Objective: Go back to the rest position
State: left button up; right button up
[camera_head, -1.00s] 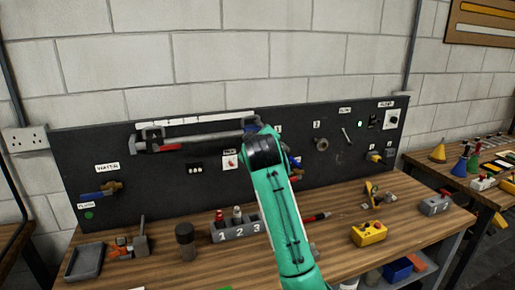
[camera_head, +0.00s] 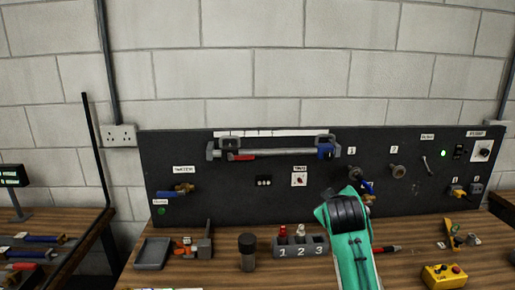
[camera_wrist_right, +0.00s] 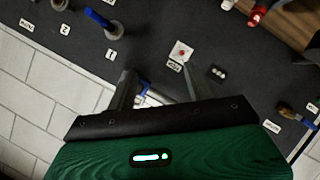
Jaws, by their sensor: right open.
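My right arm (camera_head: 352,245) is teal with a black wrist joint and rises from the bottom edge right of centre in the head view. It stands in front of the lower part of the black board (camera_head: 230,190). Its gripper is hidden behind the wrist in that view. In the right wrist view, my right gripper (camera_wrist_right: 157,68) has its two fingers spread apart with nothing held between them. The board fills the background there, with a red-marked switch (camera_wrist_right: 181,51) beyond the fingertips. My left gripper is in neither view.
A grey holder (camera_head: 300,246) numbered 1 2 3, a dark cup (camera_head: 247,252), a grey tray (camera_head: 152,253) and a yellow button box (camera_head: 444,277) stand on the wooden bench. A long clamp (camera_head: 270,152) hangs on the board. Another bench (camera_head: 50,225) is at left.

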jog(key=s+f+m+g+y, duration=0.2)
jog(key=s+f+g, duration=0.3)
jog(key=s+f, duration=1.7)
jog(key=s+f+m+g, duration=0.1)
jog(key=s+f, duration=0.2)
jog(key=s, duration=0.5)
jog(key=s+f+g+y, duration=0.1)
jog(key=s+f+g, duration=0.1)
jog(key=s+f, duration=0.35)
jog(key=s+f+m+g, duration=0.1)
jog(key=s+f, duration=0.1)
jog(key=s, duration=0.8)
notch_tip(320, 180, down, 31)
jog(key=g, duration=0.2)
jog(key=s+d+f, duration=0.1)
jog(key=s+f, duration=0.8)
jog(key=s+d+f, duration=0.2)
jog(key=s+f, duration=0.8)
jog(key=shift+d+n+g, duration=0.25)
jog(key=shift+n+g, duration=0.05)
jog(key=shift+g, duration=0.1)
